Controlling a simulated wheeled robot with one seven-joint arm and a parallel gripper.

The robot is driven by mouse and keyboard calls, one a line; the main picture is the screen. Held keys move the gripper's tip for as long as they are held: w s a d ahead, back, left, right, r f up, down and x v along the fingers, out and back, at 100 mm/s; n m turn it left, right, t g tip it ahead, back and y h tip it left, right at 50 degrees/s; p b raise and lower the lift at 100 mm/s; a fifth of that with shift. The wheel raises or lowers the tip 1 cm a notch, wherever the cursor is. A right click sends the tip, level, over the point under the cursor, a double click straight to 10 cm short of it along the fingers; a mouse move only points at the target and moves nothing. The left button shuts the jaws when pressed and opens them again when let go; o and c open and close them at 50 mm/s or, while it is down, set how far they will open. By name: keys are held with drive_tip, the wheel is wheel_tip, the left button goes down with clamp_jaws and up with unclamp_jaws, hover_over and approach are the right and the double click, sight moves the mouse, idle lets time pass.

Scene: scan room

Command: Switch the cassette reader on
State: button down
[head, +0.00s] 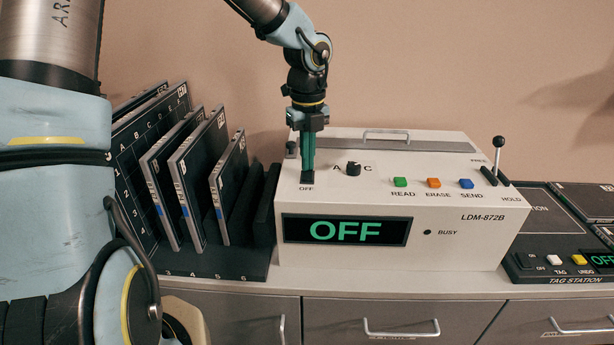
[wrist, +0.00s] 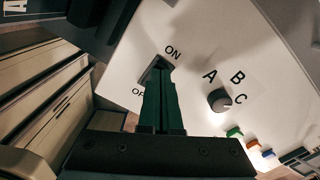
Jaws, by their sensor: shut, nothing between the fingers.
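The cassette reader (head: 400,195) is a white box on the counter. Its display (head: 345,230) reads OFF in green. Its power switch (head: 307,177) is a dark rocker at the left of the sloped panel, marked OFF at the near side; the ON mark shows in the wrist view beside the switch (wrist: 158,68). My gripper (head: 308,172) points down with its green fingers together and empty. The fingertips are at the switch and partly hide it; in the wrist view the gripper (wrist: 157,75) also covers it. I cannot tell whether they touch it.
On the reader are a black A-B-C knob (head: 353,169), green (head: 400,182), orange (head: 433,182) and blue (head: 466,183) buttons, and a lever (head: 498,145). A rack (head: 220,262) with upright cassettes stands close on the left. A tag station (head: 570,265) is on the right.

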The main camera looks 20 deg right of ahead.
drive_tip(key=shift+f, duration=0.15)
wheel_tip(320, 180, up, 7)
drive_tip(key=p, duration=0.7)
drive_tip(key=shift+p, duration=0.4)
idle(0.3)
drive_tip(key=s+a+n+b, duration=0.1)
drive_tip(key=s+a+n, duration=0.1)
drive_tip(key=a+n, duration=1.3)
drive_tip(key=s+a+n+t+b, duration=0.1)
drive_tip(key=s+a+n, duration=0.1)
drive_tip(key=a+n, duration=1.3)
drive_tip(key=n, duration=0.4)
drive_tip(key=shift+f+t+b, duration=0.25)
drive_tip(key=shift+t+b, duration=0.05)
